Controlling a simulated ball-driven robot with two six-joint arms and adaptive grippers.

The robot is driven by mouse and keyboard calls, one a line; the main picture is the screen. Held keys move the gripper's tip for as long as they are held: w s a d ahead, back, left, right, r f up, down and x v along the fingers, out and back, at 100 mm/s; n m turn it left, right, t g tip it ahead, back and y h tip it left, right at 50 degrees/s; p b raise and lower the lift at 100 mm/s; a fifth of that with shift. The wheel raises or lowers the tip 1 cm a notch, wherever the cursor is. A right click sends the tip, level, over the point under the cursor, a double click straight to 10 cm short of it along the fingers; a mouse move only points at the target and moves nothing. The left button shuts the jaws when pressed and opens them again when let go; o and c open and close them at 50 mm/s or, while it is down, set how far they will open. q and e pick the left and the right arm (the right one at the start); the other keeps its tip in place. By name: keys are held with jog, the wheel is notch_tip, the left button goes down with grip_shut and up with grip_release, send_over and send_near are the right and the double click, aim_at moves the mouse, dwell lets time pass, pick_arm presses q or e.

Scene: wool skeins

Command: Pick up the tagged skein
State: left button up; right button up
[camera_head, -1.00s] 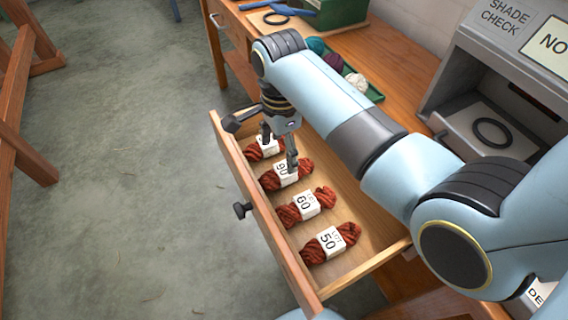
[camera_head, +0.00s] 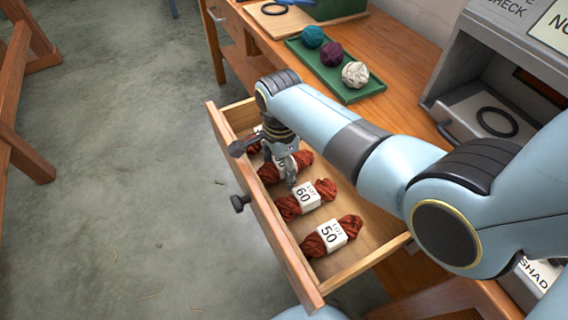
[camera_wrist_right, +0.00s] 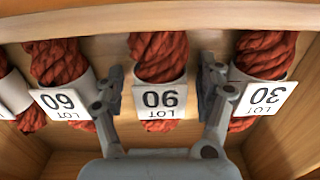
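An open wooden drawer (camera_head: 365,262) holds a row of red-brown skeins, each with a white paper band. The skein whose tag looks like 90 (camera_wrist_right: 158,56) lies between the 60 skein (camera_wrist_right: 60,62) and the 30 skein (camera_wrist_right: 264,56) in the wrist view. My right gripper (camera_wrist_right: 162,90) is open, one finger on each side of the 90 skein, with small gaps to it. In the head view the right gripper (camera_head: 280,165) is down in the drawer and partly hides this skein (camera_head: 304,157). My left gripper is not in view.
The 50 skein (camera_head: 330,236) and 60 skein (camera_head: 306,198) lie nearer in the drawer. The fingers sit in narrow spaces between neighbours. A green tray (camera_head: 370,90) with yarn balls stands on the bench. A grey shade-check box (camera_head: 452,78) is at right.

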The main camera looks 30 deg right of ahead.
jog(key=c, duration=1.1)
